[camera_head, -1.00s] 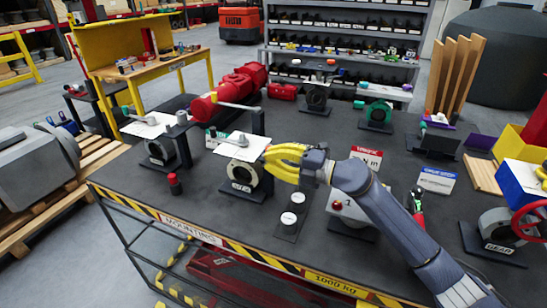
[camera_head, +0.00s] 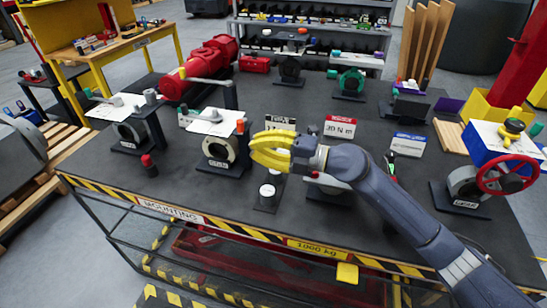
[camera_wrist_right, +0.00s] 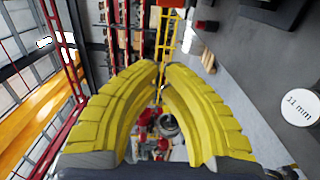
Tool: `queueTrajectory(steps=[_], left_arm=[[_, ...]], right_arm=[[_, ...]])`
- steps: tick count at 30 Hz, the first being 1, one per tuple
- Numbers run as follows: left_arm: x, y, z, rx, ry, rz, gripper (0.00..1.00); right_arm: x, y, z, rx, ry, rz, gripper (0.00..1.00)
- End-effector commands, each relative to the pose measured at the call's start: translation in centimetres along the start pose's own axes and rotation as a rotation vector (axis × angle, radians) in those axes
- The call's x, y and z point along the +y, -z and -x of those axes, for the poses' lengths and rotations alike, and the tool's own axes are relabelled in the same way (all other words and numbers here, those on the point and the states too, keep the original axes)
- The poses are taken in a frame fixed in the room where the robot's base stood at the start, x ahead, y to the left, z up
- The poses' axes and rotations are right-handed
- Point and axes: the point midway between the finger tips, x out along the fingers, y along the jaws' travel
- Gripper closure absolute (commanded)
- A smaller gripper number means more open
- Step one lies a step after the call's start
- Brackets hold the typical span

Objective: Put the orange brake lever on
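My right gripper (camera_head: 258,148) has yellow fingers and hangs above the table, just right of the front ring-shaped mount (camera_head: 219,152). In the right wrist view the gripper (camera_wrist_right: 161,66) has its fingertips almost together, with a narrow gap and nothing clearly held. A small orange piece (camera_head: 240,126) shows at the right edge of the white sheet (camera_head: 213,122) on that mount. Another small orange piece (camera_head: 302,30) lies on the rear stand. I cannot tell whether either is the brake lever. My left gripper is out of view.
A red-wheeled valve (camera_head: 505,175) and signs (camera_head: 339,127) stand to the right. Bare table lies at front left.

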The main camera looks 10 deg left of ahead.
Motion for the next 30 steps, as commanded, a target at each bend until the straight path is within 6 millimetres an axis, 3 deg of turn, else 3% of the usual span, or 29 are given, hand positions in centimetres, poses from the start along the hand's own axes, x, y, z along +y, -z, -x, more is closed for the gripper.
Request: queueTrajectory(steps=[6,12,30], left_arm=[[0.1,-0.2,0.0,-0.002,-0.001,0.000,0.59],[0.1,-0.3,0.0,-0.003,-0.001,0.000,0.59],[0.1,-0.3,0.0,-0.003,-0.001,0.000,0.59]], right_arm=[[-0.1,2.1,2.8,0.002,0.001,-0.001,1.00],[0.0,3.1,4.3,0.001,0.000,-0.001,1.00],[0.0,3.5,4.8,0.002,0.000,-0.002,1.00]])
